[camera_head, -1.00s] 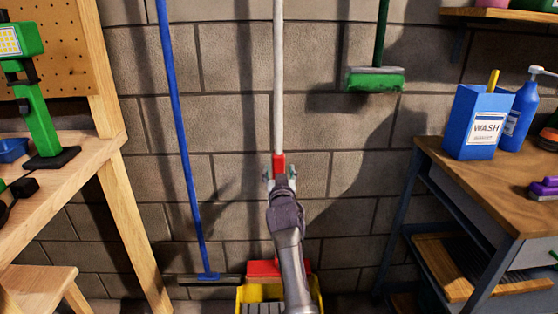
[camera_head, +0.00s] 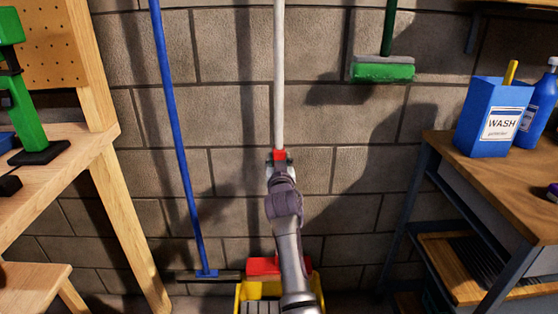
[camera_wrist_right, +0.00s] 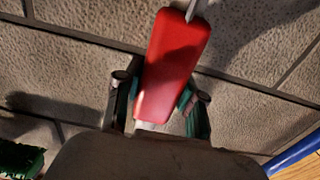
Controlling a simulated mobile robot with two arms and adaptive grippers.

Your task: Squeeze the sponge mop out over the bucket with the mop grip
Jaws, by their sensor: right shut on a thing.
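The sponge mop has a long white pole (camera_head: 279,75) standing upright against the wall, with a red mop grip (camera_head: 280,154) on it. My right gripper (camera_head: 281,163) is shut on the red grip. In the right wrist view the grip (camera_wrist_right: 175,65) lies between the two fingers of the gripper (camera_wrist_right: 160,108). The red mop head (camera_head: 263,266) is low at the yellow bucket (camera_head: 240,293); my arm hides part of both. I cannot see the sponge clearly. My left gripper is not in view.
A blue squeegee (camera_head: 175,110) leans on the wall to the left, and a green brush (camera_head: 383,69) hangs at the upper right. A wooden workbench (camera_head: 70,155) stands left. A workbench (camera_head: 500,185) with a blue wash box (camera_head: 491,117) stands right.

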